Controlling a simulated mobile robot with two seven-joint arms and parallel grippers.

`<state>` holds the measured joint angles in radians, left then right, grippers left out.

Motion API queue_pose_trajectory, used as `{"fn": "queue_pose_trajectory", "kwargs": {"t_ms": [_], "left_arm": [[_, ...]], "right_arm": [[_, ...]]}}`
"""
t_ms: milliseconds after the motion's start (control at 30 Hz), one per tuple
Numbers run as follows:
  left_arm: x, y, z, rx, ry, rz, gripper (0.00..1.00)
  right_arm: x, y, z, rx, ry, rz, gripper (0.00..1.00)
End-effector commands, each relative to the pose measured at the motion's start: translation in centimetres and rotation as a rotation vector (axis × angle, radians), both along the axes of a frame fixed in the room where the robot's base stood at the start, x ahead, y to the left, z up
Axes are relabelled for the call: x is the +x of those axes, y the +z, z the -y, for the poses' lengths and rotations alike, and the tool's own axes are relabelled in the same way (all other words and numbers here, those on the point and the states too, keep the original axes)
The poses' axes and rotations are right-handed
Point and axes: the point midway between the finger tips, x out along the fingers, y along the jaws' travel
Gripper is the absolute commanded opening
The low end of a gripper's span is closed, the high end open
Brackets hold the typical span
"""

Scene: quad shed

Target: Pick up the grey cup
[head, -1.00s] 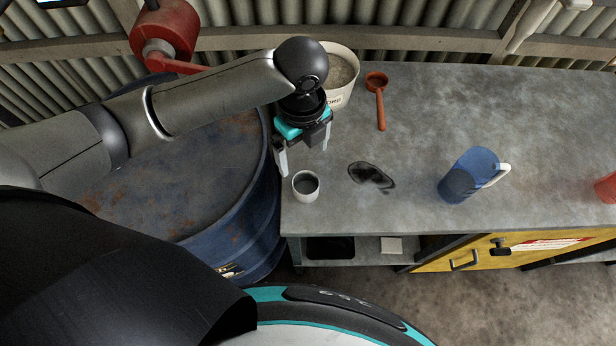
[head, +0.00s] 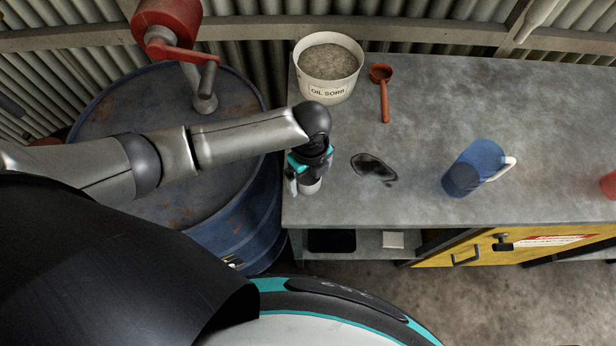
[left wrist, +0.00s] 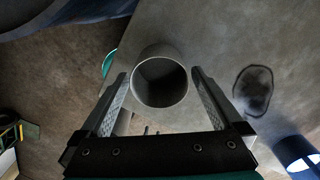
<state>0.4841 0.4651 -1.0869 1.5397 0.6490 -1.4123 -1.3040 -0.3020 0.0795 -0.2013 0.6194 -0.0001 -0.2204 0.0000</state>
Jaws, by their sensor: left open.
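The grey cup (left wrist: 160,84) stands upright on the workbench near its left front corner. In the left wrist view it sits between the two finger tips of my open left gripper (left wrist: 158,82), with a small gap on each side. In the head view the cup (head: 309,187) is mostly hidden under my left gripper (head: 305,180), and only its lower part shows. The left gripper points down over the cup. My right gripper is not in view.
The metal workbench (head: 430,100) holds an oil sorb bucket (head: 328,90), an orange scoop (head: 384,95), a blue jug (head: 474,168) and a dark oil stain (head: 373,168). A red item (head: 608,186) is at the right edge. A blue drum (head: 225,150) stands left.

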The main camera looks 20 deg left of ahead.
Motion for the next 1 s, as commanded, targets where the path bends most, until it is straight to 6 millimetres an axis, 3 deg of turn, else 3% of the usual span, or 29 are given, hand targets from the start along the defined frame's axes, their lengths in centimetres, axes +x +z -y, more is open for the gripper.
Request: {"fn": "queue_pose_trajectory", "kwargs": {"t_ms": [333, 1000], "left_arm": [[-0.01, -0.79, 0.03, -0.001, -0.001, 0.001, 1.00], [0.01, -0.75, 0.00, -0.001, 0.000, 0.001, 0.25]], "right_arm": [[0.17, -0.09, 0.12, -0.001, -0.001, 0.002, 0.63], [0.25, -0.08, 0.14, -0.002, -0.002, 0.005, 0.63]]}}
